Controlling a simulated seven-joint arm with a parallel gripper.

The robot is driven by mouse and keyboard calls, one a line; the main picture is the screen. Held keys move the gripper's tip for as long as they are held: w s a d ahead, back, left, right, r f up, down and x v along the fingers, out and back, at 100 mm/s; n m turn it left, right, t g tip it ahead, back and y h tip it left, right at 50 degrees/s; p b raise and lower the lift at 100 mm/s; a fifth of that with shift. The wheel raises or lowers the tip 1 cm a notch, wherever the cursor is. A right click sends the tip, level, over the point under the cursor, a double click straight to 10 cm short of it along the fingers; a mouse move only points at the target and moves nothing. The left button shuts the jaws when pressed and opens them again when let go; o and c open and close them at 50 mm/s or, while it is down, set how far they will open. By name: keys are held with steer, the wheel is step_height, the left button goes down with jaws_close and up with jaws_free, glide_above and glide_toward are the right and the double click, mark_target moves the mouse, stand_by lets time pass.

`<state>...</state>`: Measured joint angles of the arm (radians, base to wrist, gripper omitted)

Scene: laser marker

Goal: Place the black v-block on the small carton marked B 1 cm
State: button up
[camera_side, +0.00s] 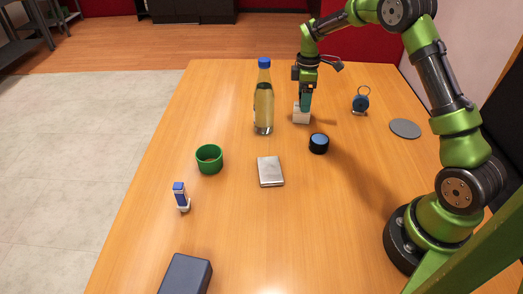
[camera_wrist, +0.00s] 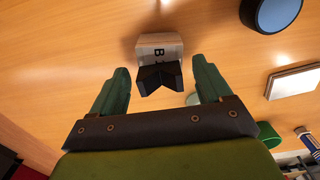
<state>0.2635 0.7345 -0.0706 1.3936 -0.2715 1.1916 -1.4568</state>
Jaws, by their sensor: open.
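The small white carton (camera_side: 301,117) stands on the table under my gripper; in the wrist view the carton (camera_wrist: 152,41) shows a letter B. The black v-block (camera_wrist: 160,78) appears in the wrist view at the carton's near end, overlapping it, its notch visible. It seems to be on the carton, but I cannot tell exactly how it rests. My gripper (camera_wrist: 160,66) is open, with one green finger on each side of the v-block and visible gaps on both sides. In the side view my gripper (camera_side: 305,103) is right over the carton, and I cannot make out the v-block there.
A blue-capped bottle (camera_side: 264,100) stands close left of the carton. A black round object with a blue top (camera_side: 319,143) lies nearby in front.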

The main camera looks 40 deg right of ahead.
steer(key=s+a+r+m+t, duration=0.1)
steer(key=s+a+r, duration=0.1)
steer(key=r, duration=0.7)
steer(key=s+a+r+m+t, duration=0.1)
steer(key=s+a+r, duration=0.15)
steer(key=r, duration=0.65)
steer(key=s+a+m+t+y, duration=0.1)
steer(key=s+a+m, duration=0.4)
steer(key=s, duration=0.5)
steer(key=s+a+m+t+y, duration=0.1)
steer(key=s+a+m+t, duration=0.3)
steer(key=s+a, duration=0.5)
steer(key=shift+s+r+m, duration=0.3)
steer(key=shift+s+m, duration=0.25)
steer(key=shift+m, duration=0.45)
